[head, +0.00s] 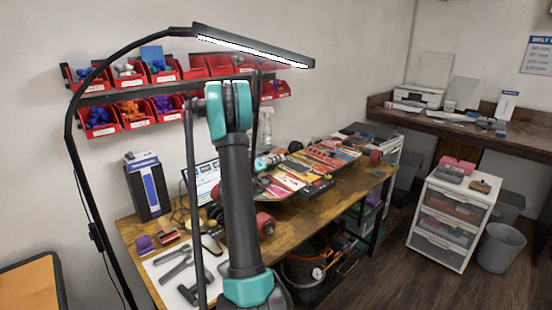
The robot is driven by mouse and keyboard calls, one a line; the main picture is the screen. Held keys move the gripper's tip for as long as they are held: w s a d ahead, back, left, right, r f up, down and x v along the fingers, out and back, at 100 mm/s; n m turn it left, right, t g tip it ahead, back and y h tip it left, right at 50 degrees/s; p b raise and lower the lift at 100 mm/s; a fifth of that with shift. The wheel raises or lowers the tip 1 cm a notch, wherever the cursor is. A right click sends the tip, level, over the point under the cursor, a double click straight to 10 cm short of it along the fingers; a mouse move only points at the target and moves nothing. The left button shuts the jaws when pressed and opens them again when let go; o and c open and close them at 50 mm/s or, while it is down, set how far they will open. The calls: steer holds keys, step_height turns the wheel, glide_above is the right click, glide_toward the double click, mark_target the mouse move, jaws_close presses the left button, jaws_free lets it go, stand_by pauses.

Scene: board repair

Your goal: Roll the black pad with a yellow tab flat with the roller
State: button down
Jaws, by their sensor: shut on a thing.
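A long board with colourful graphics (287,181) lies across the wooden workbench (345,196). A dark flat piece (319,188) shows at the board's near edge. It is too small to tell whether it is the black pad with a yellow tab. My raised arm covers the left part of the board. A small teal part, likely of my wrist, shows just right of the arm, over the board. My gripper is hidden behind my arm, and I cannot make out the roller.
Tools lie on a white mat (165,272) at the bench's left end, near a blue-and-black box (148,186). A lamp (252,45) arches overhead. Red bins (132,115) hang behind. A white drawer unit (450,218) and grey bin (500,247) stand right; floor between is clear.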

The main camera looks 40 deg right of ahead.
steer(key=shift+s+f, duration=0.2)
steer(key=shift+s, duration=0.1)
stand_by(0.4)
steer(key=c, duration=1.7)
jaws_free()
steer(key=a, duration=0.4)
steer(key=s+a, duration=0.1)
steer(key=a, duration=0.7)
steer(key=shift+s, duration=0.15)
steer(key=shift+s, duration=0.1)
